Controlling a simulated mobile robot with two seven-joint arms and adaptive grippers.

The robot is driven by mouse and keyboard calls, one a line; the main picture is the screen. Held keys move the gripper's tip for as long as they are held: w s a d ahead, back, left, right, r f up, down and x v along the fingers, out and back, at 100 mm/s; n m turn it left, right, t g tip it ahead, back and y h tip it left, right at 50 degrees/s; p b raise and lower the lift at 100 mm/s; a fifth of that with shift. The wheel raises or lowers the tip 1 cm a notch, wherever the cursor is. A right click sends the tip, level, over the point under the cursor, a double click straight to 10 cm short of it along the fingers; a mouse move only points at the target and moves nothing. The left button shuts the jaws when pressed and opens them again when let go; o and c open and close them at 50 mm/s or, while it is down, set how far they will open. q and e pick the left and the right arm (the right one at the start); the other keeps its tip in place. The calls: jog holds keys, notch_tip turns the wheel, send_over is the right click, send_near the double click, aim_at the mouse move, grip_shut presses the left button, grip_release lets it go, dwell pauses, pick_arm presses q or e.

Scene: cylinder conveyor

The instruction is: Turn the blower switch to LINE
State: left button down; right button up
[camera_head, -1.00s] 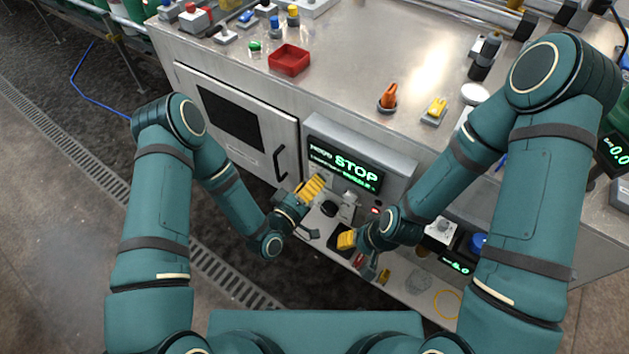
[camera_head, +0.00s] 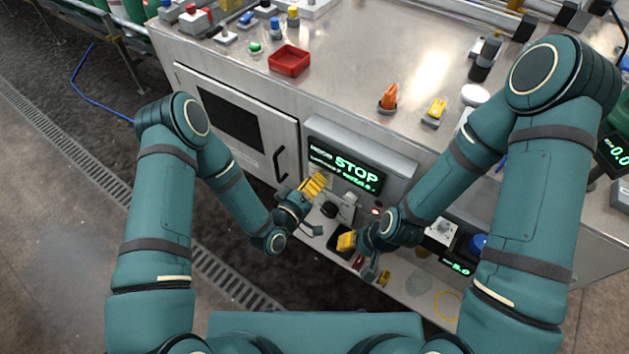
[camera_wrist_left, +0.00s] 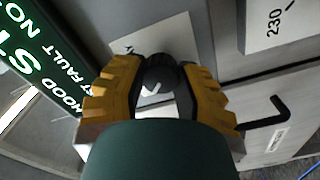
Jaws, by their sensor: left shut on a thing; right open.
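My left gripper (camera_head: 314,186) has its yellow fingers at the control panel, just left of the green-lit display (camera_head: 345,167), which reads STOP. In the left wrist view, the gripper (camera_wrist_left: 157,85) is shut on a round black knob (camera_wrist_left: 158,72) with a white pointer mark, on a pale plate. The position labels around the knob are mostly hidden or unreadable, so I cannot tell which one it points at. My right gripper (camera_head: 347,241) is open, lower and right, below the display.
A cabinet door with a black handle (camera_head: 280,164) stands left of the panel. A small red light (camera_head: 376,211) is at the panel's lower right. A red tray (camera_head: 289,60), an orange knob (camera_head: 388,97) and a yellow switch (camera_head: 435,110) are on the steel top.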

pick_arm(q)
jog(key=shift+m, duration=0.3)
jog(key=m, duration=0.4)
jog(key=shift+d+r+m, duration=0.1)
jog(key=shift+m, duration=1.9)
jog(key=c, duration=0.6)
grip_release()
jog(key=shift+c, duration=0.2)
jog(key=shift+s, duration=0.1)
jog(key=v, duration=1.2)
